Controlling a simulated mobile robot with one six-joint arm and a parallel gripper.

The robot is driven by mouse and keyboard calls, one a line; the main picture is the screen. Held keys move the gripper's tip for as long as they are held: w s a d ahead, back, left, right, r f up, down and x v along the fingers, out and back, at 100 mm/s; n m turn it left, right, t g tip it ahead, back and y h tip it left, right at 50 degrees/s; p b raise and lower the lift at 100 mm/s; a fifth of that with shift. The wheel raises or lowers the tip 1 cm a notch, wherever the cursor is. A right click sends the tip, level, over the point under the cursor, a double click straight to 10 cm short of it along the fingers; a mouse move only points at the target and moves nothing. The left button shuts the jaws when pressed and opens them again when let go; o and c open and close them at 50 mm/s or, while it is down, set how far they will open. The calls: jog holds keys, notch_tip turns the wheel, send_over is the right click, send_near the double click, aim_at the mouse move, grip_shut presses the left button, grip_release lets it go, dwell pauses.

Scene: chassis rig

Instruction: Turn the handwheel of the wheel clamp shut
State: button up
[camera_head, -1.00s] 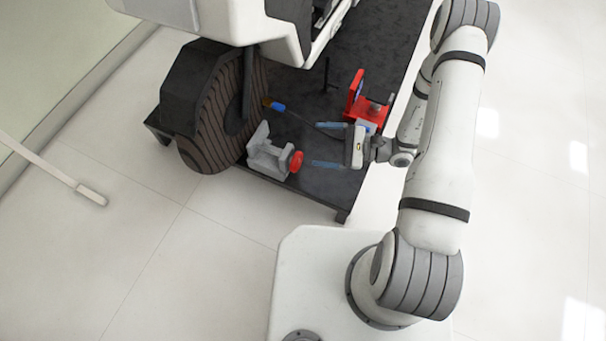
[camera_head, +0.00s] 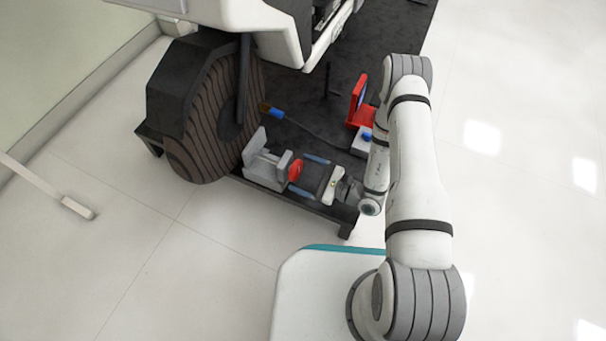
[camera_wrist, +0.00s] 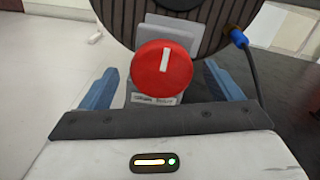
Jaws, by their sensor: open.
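The wheel clamp (camera_head: 264,168) is a grey block with an upright plate, standing on the dark platform beside the tyre. Its red round handwheel (camera_head: 295,170) is on the side facing my gripper. In the wrist view the handwheel (camera_wrist: 164,75) shows a white mark pointing up, with a small label below it, too small to read. My gripper (camera_head: 306,175) is open, with its blue fingers on either side of the handwheel. In the wrist view a gap shows between the wheel and each finger, so neither seems to touch it.
The large ribbed tyre (camera_head: 210,140) stands just beyond the clamp. A blue-ended cable (camera_head: 310,130) crosses the dark platform (camera_head: 400,30) behind my gripper. A red bracket (camera_head: 360,100) stands further back. White floor lies clear in front.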

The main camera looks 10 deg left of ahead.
jog(key=shift+w+a, duration=0.2)
jog(key=shift+a, duration=0.45)
jog(key=shift+c, duration=0.5)
jog(key=c, duration=0.9)
jog(key=shift+d, duration=0.2)
jog(key=shift+a, duration=0.15)
